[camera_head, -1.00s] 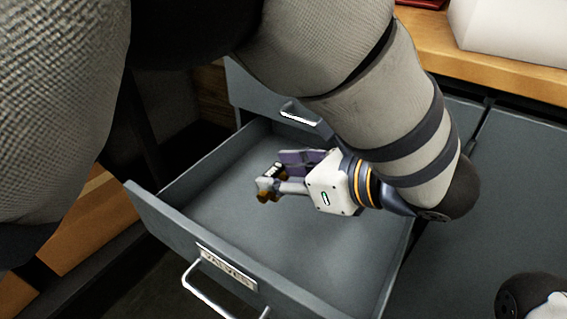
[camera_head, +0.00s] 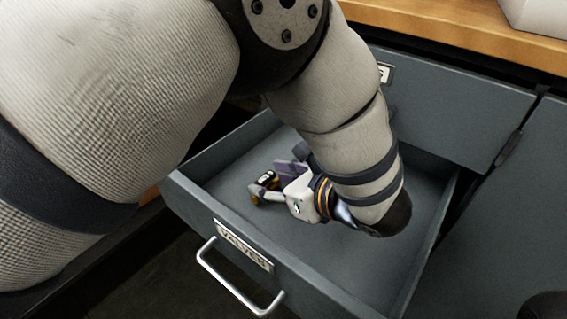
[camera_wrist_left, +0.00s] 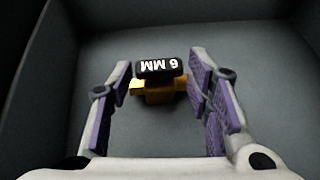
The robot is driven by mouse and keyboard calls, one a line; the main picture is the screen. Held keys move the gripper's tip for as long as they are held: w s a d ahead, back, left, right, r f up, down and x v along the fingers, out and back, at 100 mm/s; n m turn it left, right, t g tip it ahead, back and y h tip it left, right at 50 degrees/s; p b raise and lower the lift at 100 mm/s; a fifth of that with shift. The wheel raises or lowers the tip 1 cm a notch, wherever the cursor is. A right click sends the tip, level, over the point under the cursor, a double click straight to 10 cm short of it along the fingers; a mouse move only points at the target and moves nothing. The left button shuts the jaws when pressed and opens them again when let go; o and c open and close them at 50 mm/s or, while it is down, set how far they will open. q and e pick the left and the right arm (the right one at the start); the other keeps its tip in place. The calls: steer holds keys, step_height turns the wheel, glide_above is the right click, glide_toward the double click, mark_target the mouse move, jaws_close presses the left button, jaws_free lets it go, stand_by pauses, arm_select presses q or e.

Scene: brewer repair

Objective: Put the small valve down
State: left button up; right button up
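The small valve (camera_head: 266,181) is brass with a black label. In the left wrist view the valve (camera_wrist_left: 160,83) reads "6 MM", upside down, low in the grey drawer. My left gripper (camera_head: 275,184) reaches down into the drawer. My right gripper is not in view.
The pulled-out drawer (camera_head: 193,200) has a "VALVES" label (camera_head: 243,245) and a metal handle (camera_head: 236,289). The drawer floor around the valve looks bare. A wooden worktop (camera_head: 450,28) runs above the grey cabinet.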

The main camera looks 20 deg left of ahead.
arm_select(q)
steer(key=shift+o, duration=0.3)
steer(key=shift+r, duration=0.1)
steer(key=shift+s+d+r, duration=0.1)
steer(key=shift+d+r, duration=0.1)
steer(key=shift+d, duration=0.05)
steer(key=v, duration=1.1)
steer(key=shift+d+p, duration=0.2)
steer(key=shift+p, duration=0.25)
steer(key=shift+s, duration=0.1)
